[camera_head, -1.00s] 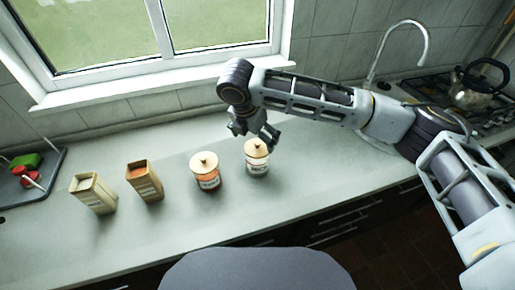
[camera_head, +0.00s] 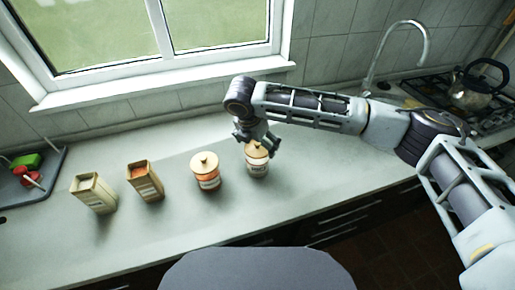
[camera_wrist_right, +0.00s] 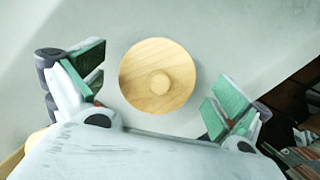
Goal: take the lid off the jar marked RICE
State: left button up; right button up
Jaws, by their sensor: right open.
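The white jar (camera_head: 257,170) with dark lettering stands on the counter, rightmost of the two lidded jars; its small label is hard to read but looks like RICE. Its round wooden lid (camera_head: 256,150) is on top, partly hidden by my right gripper (camera_head: 257,146). In the right wrist view the lid (camera_wrist_right: 140,85) with its round knob lies between the two green-padded fingers of the open gripper (camera_wrist_right: 162,88), with gaps on both sides. My left gripper does not show.
A second lidded jar (camera_head: 206,172) with orange contents stands just left of the jar. Further left are two open boxes, one brown (camera_head: 145,182) and one cream (camera_head: 94,194). A dark tray (camera_head: 45,178) lies at the far left. The counter's front is clear.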

dwell(0.3)
jog(key=c, duration=1.1)
jog(key=shift+o, duration=0.2)
jog(key=shift+r, duration=0.1)
jog(key=shift+r, duration=4.95)
